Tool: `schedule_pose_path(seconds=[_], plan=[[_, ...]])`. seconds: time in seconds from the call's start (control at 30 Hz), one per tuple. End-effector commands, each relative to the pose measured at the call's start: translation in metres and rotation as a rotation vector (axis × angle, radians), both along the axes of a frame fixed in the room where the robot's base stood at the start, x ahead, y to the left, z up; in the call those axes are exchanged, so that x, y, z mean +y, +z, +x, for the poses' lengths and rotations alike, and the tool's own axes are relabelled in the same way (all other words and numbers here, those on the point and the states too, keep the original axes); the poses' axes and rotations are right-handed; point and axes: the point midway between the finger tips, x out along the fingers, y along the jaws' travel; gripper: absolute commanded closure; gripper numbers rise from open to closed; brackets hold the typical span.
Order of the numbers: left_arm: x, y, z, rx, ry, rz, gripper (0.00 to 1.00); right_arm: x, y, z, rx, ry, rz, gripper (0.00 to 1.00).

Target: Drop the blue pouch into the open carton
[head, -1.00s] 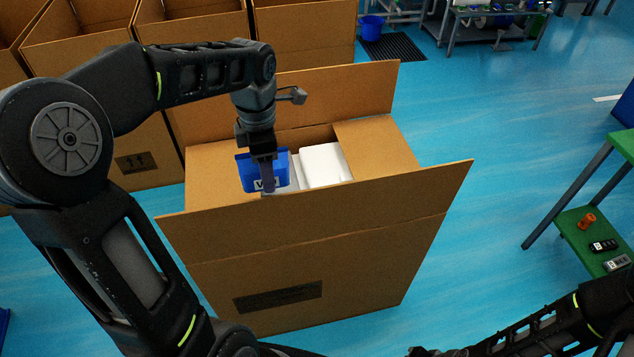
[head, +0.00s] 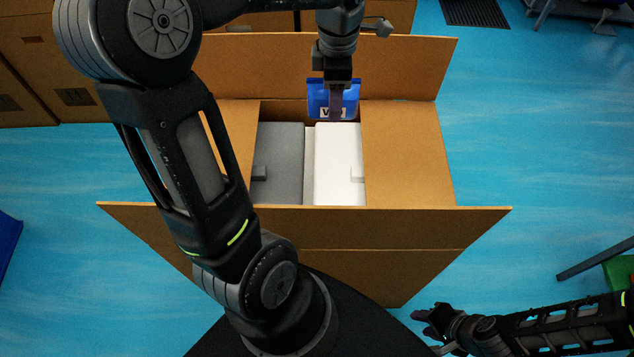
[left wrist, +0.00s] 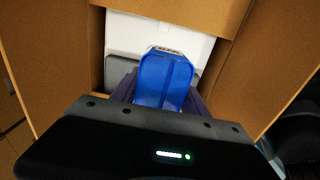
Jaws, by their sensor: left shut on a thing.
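The blue pouch (head: 349,101) has a white label and hangs from my left gripper (head: 336,100), over the far part of the carton opening. My left gripper is shut on it; the pouch also shows between the fingers in the left wrist view (left wrist: 165,80). The open carton (head: 400,228) stands in front of me with its flaps spread. Inside it are a white box-like item (head: 338,165) and a grey one (head: 280,165). My right gripper (head: 425,322) is low at the lower right, apart from the carton; its finger gap is too small to judge.
More brown cartons (head: 60,80) stand behind and to the left. A dark floor mat (head: 474,12) lies at the back right. A green-topped stand (head: 618,272) is at the right edge.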

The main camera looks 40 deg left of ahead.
Motion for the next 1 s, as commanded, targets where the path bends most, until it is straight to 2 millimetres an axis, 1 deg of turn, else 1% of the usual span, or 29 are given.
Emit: schedule_pose_path(seconds=[0.03, 0.17, 0.37, 0.47, 0.5, 0.6, 0.7, 0.83, 0.9, 1.0], plan=[[0.0, -0.013, 0.0, 0.0, 0.0, 0.0, 0.89, 0.0, -0.012, 0.0, -0.001, 0.001, 0.001, 0.64], [0.0, -0.029, 0.0, 0.0, 0.0, 0.0, 0.89, 0.0, -0.028, 0.001, -0.004, 0.001, 0.001, 0.64], [0.0, -0.061, 0.0, 0.0, 0.0, 0.0, 0.89, 0.001, -0.059, 0.003, -0.008, 0.003, 0.004, 0.64], [0.0, -0.083, 0.0, 0.0, 0.0, 0.0, 0.89, 0.001, -0.08, 0.003, -0.011, 0.004, 0.005, 0.64], [0.0, -0.095, 0.0, 0.0, 0.0, 0.0, 0.89, 0.001, -0.092, 0.004, -0.013, 0.004, 0.006, 0.64], [0.0, -0.124, 0.0, 0.0, 0.0, 0.0, 0.89, 0.002, -0.12, 0.005, -0.016, 0.005, 0.009, 0.64], [0.0, -0.146, 0.0, 0.0, 0.0, 0.0, 0.89, 0.002, -0.141, 0.006, -0.02, 0.006, 0.01, 0.64], [0.0, -0.164, 0.0, -0.001, 0.0, 0.001, 0.89, 0.002, -0.159, 0.007, -0.023, 0.007, 0.012, 0.64], [0.0, -0.169, 0.0, -0.001, 0.0, 0.001, 0.89, 0.002, -0.164, 0.007, -0.024, 0.008, 0.012, 0.64], [0.0, -0.172, 0.0, -0.001, 0.0, 0.001, 0.89, 0.003, -0.166, 0.008, -0.025, 0.007, 0.012, 0.64]])
